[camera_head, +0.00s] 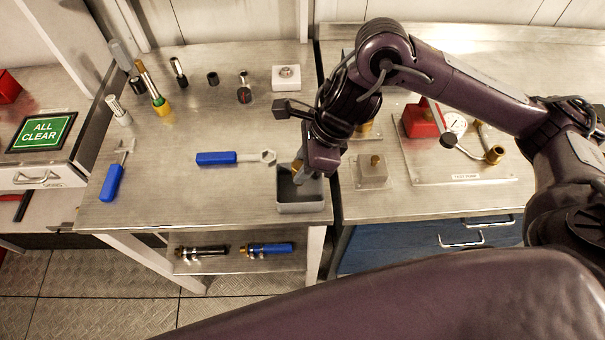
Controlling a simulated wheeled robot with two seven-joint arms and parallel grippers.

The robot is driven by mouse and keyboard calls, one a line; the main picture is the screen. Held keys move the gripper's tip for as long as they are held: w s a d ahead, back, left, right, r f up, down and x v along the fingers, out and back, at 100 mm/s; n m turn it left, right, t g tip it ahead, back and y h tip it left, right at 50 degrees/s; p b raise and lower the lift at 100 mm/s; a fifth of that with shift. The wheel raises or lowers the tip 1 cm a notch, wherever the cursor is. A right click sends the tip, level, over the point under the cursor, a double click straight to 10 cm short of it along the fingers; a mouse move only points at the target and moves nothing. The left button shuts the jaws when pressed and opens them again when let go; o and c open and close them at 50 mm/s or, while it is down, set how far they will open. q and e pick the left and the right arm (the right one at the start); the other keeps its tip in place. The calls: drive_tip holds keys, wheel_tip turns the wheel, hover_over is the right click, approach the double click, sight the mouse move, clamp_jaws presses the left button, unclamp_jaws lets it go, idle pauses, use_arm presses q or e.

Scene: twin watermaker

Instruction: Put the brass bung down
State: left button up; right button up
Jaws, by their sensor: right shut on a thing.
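My right gripper (301,174) points down over a small grey open tray (301,207) near the front right corner of the left steel bench. It is shut on the brass bung (297,166), of which only a small gold-coloured part shows beside the fingers. The gripper and wrist hide the rest of the bung and part of the tray's inside. I cannot tell whether the bung touches the tray. My left gripper is not in view.
A blue-handled wrench (217,158) lies left of the tray, with another blue-handled tool (112,182) at the left edge. Several small fittings stand at the back. A grey block (372,173) and a test-pump plate (455,174) are on the right bench. The left bench's front middle is clear.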

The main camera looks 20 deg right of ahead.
wheel_tip(320, 180, down, 3)
drive_tip(key=shift+s+f+b, duration=0.1)
drive_tip(key=shift+b, duration=0.2)
drive_tip(key=shift+f, duration=0.2)
drive_tip(key=shift+f+b, duration=0.2)
drive_tip(key=shift+b, duration=0.1)
drive_tip(key=o, duration=0.9)
drive_tip(key=shift+r+p, duration=0.4)
drive_tip(key=shift+r, duration=0.05)
drive_tip(key=p+v, duration=0.1)
drive_tip(key=v, duration=1)
drive_tip(key=shift+d+r, duration=0.25)
